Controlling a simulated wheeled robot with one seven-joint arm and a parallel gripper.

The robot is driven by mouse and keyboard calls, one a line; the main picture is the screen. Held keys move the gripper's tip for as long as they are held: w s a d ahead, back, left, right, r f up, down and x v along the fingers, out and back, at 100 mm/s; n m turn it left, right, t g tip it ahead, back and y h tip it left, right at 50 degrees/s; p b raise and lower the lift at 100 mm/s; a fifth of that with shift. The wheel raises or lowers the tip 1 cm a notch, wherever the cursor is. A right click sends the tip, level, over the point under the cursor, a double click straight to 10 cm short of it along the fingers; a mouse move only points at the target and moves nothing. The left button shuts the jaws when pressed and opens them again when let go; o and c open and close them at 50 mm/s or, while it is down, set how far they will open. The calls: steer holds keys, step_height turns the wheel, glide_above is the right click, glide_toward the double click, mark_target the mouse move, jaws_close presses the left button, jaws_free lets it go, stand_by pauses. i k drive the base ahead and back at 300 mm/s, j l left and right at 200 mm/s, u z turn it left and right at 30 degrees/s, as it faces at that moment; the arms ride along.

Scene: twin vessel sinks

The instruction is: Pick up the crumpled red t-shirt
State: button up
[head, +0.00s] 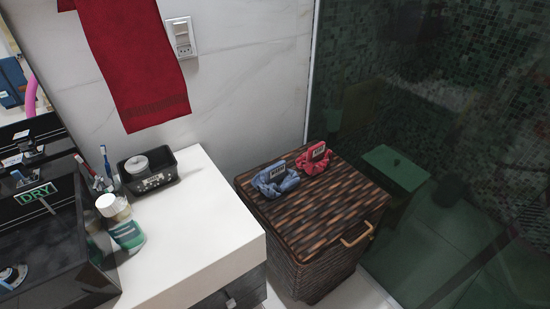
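The crumpled red t-shirt (311,166) lies in a small heap on the lid of a dark brown wicker hamper (322,206), near its back edge. My gripper is not in view.
A white counter (195,222) stands left of the hamper, with a black tray (150,181) and a green-and-white container (127,235). A red towel (131,60) hangs above. A glass panel (420,120) is close on the right. The hamper's front lid is clear.

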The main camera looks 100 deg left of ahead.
mark_target(314, 162)
steer(key=u, duration=2.3)
steer(key=i+l+u, duration=0.15)
steer(key=u, duration=0.25)
steer(key=i+l+u, duration=0.1)
steer(key=l+u, duration=0.3)
steer(key=i+l+u, duration=0.1)
steer(key=u, duration=0.25)
steer(key=l, duration=0.1)
